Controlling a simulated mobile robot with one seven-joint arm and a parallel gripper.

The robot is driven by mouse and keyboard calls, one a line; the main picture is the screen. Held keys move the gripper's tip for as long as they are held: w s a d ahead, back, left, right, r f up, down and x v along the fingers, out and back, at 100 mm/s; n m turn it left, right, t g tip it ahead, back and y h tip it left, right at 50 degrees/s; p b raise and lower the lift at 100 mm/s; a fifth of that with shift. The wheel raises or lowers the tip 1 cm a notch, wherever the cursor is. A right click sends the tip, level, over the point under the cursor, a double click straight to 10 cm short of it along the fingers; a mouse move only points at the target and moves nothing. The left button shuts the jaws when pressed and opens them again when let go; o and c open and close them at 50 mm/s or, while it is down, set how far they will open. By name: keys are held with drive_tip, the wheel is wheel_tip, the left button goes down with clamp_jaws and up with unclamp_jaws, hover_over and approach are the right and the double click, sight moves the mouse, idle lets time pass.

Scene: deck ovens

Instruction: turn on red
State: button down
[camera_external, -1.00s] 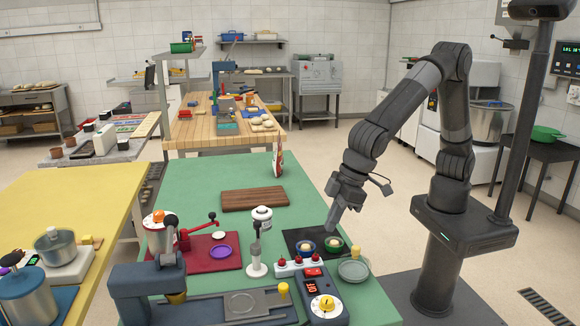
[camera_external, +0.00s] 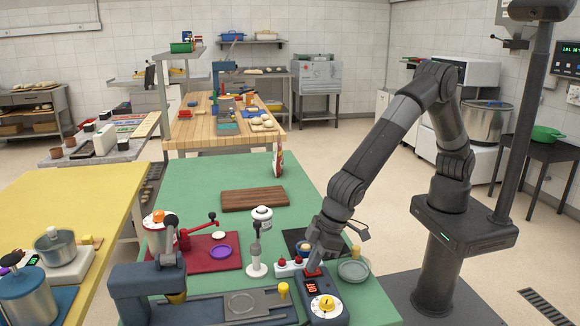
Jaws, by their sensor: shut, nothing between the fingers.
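A dark blue control unit (camera_external: 331,315) stands at the front of the green table. It has a yellow dial (camera_external: 326,303), a small display (camera_external: 312,287) with red digits and a red switch (camera_external: 317,273) at its back end. My gripper (camera_external: 313,268) points down right at the red switch and hides part of it. Its fingers look closed, with nothing held. Whether the tip touches the switch or is just above it, I cannot tell. Red knobs on a white and blue strip, such as one red knob (camera_external: 282,262), sit just left of my gripper.
A white dispenser (camera_external: 257,240) stands left of the knobs.

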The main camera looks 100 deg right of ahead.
drive_tip(key=shift+w+f+g, duration=0.15)
drive_tip(key=shift+f+g, duration=0.05)
drive_tip(key=shift+g, duration=0.1)
drive_tip(key=shift+s, duration=0.2)
drive_tip(key=shift+s+f, duration=0.1)
drive_tip(key=shift+s, duration=0.65)
drive_tip(key=v, duration=1.4)
drive_tip(key=shift+s, duration=0.4)
